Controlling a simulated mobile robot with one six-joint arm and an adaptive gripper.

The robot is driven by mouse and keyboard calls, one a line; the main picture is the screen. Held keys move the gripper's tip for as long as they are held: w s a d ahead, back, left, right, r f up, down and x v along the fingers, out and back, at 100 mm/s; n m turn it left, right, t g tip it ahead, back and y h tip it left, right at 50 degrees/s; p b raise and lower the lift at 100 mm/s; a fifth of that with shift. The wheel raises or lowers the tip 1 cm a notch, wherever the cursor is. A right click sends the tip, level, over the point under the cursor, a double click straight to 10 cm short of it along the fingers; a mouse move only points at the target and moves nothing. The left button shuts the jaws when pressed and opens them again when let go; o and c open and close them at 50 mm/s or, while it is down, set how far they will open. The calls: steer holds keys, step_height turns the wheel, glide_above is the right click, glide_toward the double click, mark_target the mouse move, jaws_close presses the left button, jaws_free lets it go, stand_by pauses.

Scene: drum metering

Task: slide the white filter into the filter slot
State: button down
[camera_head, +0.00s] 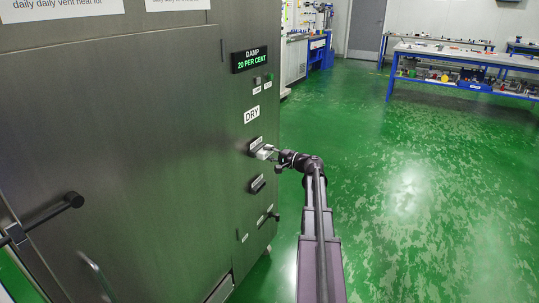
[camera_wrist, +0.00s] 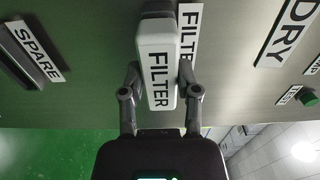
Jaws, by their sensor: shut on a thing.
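The white filter (camera_wrist: 157,68), a block marked FILTER, is held between the two fingers of my gripper (camera_wrist: 157,88) in the wrist view. Its far end meets the dark filter slot (camera_wrist: 157,9) on the metal panel, beside a FILTER label (camera_wrist: 188,40). I cannot tell how deep the end sits in the slot. In the head view the filter (camera_head: 264,152) shows small and pale at the slot (camera_head: 255,143), below the DRY sign, with my gripper (camera_head: 274,156) shut on it from the right.
A dark SPARE slot (camera_head: 257,184) is below the filter slot, and its label (camera_wrist: 38,54) shows in the wrist view. A black-knobbed handle (camera_head: 73,200) sticks out at left. Green floor (camera_head: 420,200) is clear at right.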

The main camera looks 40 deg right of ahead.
steer(key=shift+w+a, duration=0.1)
steer(key=shift+w, duration=0.05)
steer(key=shift+c, duration=1.3)
jaws_free()
steer(key=v, duration=1.2)
